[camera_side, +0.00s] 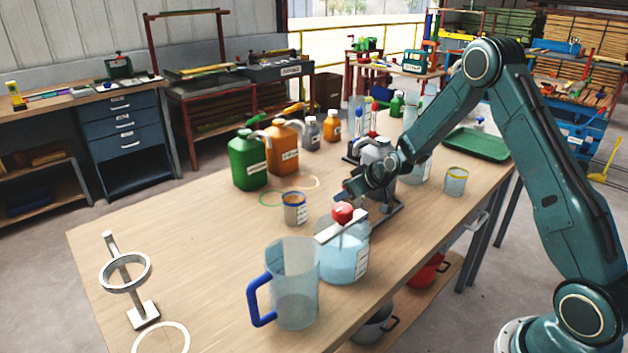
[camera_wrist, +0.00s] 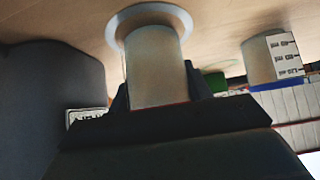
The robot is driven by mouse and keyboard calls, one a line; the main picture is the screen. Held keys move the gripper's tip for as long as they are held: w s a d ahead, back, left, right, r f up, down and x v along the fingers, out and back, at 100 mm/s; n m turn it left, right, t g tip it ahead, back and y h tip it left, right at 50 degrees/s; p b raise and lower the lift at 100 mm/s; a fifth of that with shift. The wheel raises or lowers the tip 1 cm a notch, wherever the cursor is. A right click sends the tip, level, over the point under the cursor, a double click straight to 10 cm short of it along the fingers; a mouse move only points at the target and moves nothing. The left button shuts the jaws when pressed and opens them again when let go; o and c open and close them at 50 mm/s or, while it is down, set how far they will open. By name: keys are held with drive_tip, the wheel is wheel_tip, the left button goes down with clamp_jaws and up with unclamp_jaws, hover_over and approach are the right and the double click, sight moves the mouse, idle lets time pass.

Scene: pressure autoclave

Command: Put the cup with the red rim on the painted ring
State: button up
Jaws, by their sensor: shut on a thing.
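My gripper (camera_side: 352,192) is low over the middle of the table in the side view. In the wrist view my gripper (camera_wrist: 157,94) is shut on a pale cup (camera_wrist: 154,65), with a thin red rim line beside the jaws. A pale painted ring (camera_wrist: 124,18) surrounds the cup's far end in that view. I cannot tell whether the cup touches the table. The held cup cannot be made out in the side view. That view shows an orange ring (camera_side: 317,181), a green ring (camera_side: 262,201) and a white ring (camera_side: 160,325).
A blue-rimmed cup (camera_side: 295,212) stands nearby. A red-capped bottle (camera_side: 342,262) and a blue-handled jug (camera_side: 292,290) stand in front. Green (camera_side: 248,165) and orange (camera_side: 284,150) jugs stand behind. A yellow-rimmed cup (camera_side: 455,183) is at right. The left table area is mostly clear around a ring stand (camera_side: 143,312).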

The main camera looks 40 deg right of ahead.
drive_tip(key=shift+f, duration=0.2)
drive_tip(key=o, duration=1)
drive_tip(key=shift+o, duration=0.2)
drive_tip(key=shift+r, duration=0.15)
drive_tip(key=shift+v, duration=0.8)
drive_tip(key=v, duration=1)
drive_tip(key=shift+s, duration=0.2)
drive_tip(key=shift+r, duration=0.15)
